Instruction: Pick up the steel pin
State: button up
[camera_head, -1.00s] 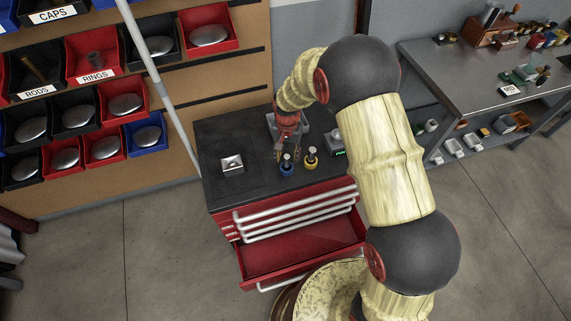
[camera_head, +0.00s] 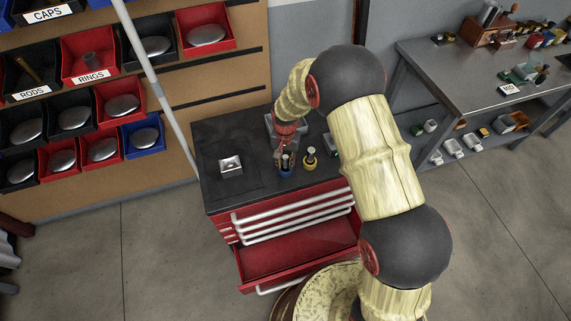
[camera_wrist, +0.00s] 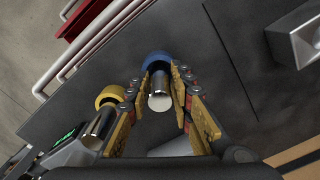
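A shiny steel pin (camera_wrist: 159,92) stands upright in a blue round holder (camera_wrist: 157,60) on the dark cabinet top. The blue holder (camera_head: 285,171) also shows in the head view, where my gripper partly hides the pin. My gripper (camera_wrist: 161,84) is directly over this pin, with one yellow-tan finger on each side of it. The fingers look open, and I cannot tell whether either touches the pin. A second steel cylinder (camera_wrist: 101,122) stands in a yellow holder (camera_wrist: 110,96) at left in the wrist view, beside my left finger. The yellow holder (camera_head: 310,164) shows in the head view too.
A square metal block (camera_head: 231,165) sits on the cabinet top (camera_head: 222,190) to the left. The cabinet's lower red drawer (camera_head: 295,250) is pulled open. A grey device (camera_head: 272,125) stands behind my gripper. A slanted pole (camera_head: 150,75) rises left of the cabinet.

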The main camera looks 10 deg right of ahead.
grip_shut()
jog(key=shift+r, duration=0.1)
dwell(0.5)
